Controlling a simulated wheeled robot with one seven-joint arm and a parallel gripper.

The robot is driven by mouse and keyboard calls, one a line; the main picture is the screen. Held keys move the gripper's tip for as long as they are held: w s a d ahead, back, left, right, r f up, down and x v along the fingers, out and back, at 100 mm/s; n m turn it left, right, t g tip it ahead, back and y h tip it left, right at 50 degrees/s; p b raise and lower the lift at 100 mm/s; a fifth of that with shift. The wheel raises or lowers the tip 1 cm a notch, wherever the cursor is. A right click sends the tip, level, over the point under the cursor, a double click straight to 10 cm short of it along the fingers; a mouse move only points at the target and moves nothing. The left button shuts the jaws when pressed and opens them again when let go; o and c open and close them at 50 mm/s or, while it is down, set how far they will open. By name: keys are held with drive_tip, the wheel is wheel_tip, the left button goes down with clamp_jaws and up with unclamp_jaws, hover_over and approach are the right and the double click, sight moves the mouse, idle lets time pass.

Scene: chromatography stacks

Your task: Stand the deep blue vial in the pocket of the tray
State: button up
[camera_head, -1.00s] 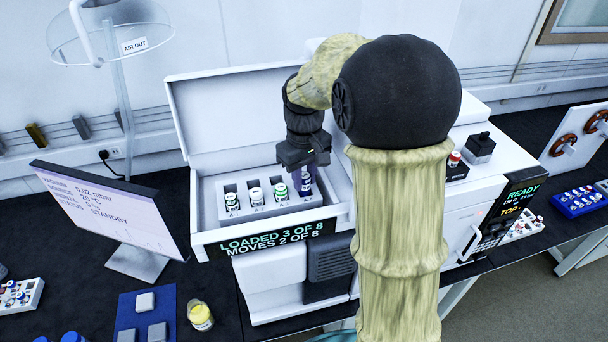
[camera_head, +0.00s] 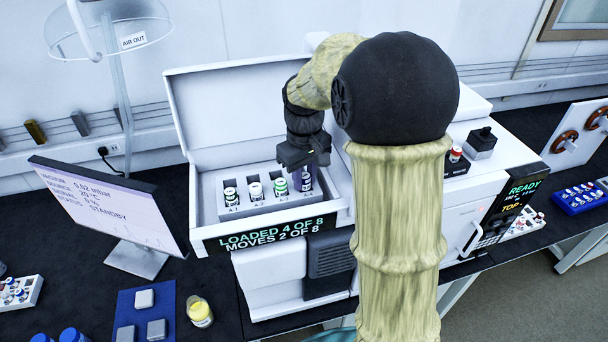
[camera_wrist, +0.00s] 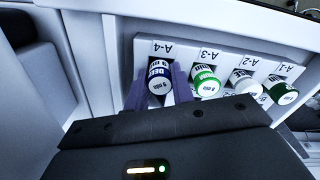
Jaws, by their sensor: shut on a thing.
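The deep blue vial (camera_wrist: 158,76) stands in the A-4 pocket of the white tray (camera_head: 262,207), at the right end of the front row. My gripper (camera_head: 303,180) reaches down over that pocket from above. In the wrist view its two purple fingers lie on either side of the vial, shut on it. Only the vial's labelled upper part and blue-rimmed cap show there; its base is hidden in the pocket. In the head view the wrist and fingers cover most of it.
A green-capped vial (camera_wrist: 206,82), a white-capped vial (camera_head: 255,191) and another green-capped vial (camera_head: 231,196) stand in pockets A-3 to A-1. The raised lid (camera_head: 235,110) stands behind the tray. The display (camera_head: 265,236) reads "LOADED 4 OF 8".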

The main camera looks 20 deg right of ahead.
drive_tip(key=o, duration=1.5)
drive_tip(key=shift+c, duration=0.2)
drive_tip(key=shift+r+p, duration=3.1)
drive_tip(key=shift+r, duration=0.4)
drive_tip(key=shift+s+f, duration=0.1)
drive_tip(key=s+f+m+t, duration=0.1)
drive_tip(key=s+f+m, duration=0.15)
drive_tip(key=s, duration=0.45)
drive_tip(key=s+f+m+t, duration=0.2)
drive_tip(key=s+f, duration=0.2)
drive_tip(key=s, duration=0.3)
wheel_tip(320, 180, down, 12)
drive_tip(key=b, duration=1.1)
drive_tip(key=shift+b, duration=0.4)
